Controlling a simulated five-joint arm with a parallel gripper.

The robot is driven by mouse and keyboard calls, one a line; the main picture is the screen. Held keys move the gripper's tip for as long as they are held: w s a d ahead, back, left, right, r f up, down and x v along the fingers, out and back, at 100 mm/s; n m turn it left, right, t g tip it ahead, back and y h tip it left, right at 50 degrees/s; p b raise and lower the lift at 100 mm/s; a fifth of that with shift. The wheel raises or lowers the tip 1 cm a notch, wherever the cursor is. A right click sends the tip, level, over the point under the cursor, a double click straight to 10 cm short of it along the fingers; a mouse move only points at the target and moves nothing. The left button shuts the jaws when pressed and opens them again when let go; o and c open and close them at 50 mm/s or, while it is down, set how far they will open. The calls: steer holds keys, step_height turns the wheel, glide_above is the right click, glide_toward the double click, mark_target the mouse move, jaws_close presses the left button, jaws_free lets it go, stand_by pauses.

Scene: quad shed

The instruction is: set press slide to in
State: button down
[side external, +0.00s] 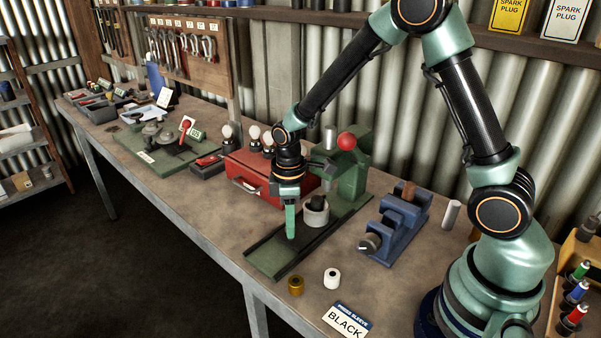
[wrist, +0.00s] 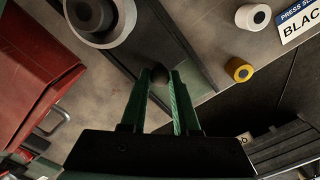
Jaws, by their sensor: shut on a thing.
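The green press (side external: 352,165) stands on the bench with a red ball on its lever. Its slide (side external: 311,239) is a dark strip in a low green track (side external: 266,262) that runs out toward the bench's front edge. A pale round cup with a dark centre (side external: 316,212) sits on the slide, in front of the press column; it also shows in the wrist view (wrist: 122,22). My gripper (side external: 290,232) points down over the slide, on the front side of the cup. In the wrist view its fingers (wrist: 160,82) are closed on a small dark knob (wrist: 158,76). The knob is hidden in the side view.
A red toolbox (side external: 254,182) stands left of the press, and a blue vise (side external: 396,228) to the right. A brass sleeve (side external: 295,286), a white sleeve (side external: 332,279) and a card reading BLACK (side external: 346,321) lie near the front edge. Bare bench lies left of the track.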

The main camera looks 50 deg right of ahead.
steer(key=c, duration=0.7)
jaws_free()
steer(key=shift+o, duration=0.2)
step_height(320, 180, up, 12)
steer(key=shift+r, duration=0.1)
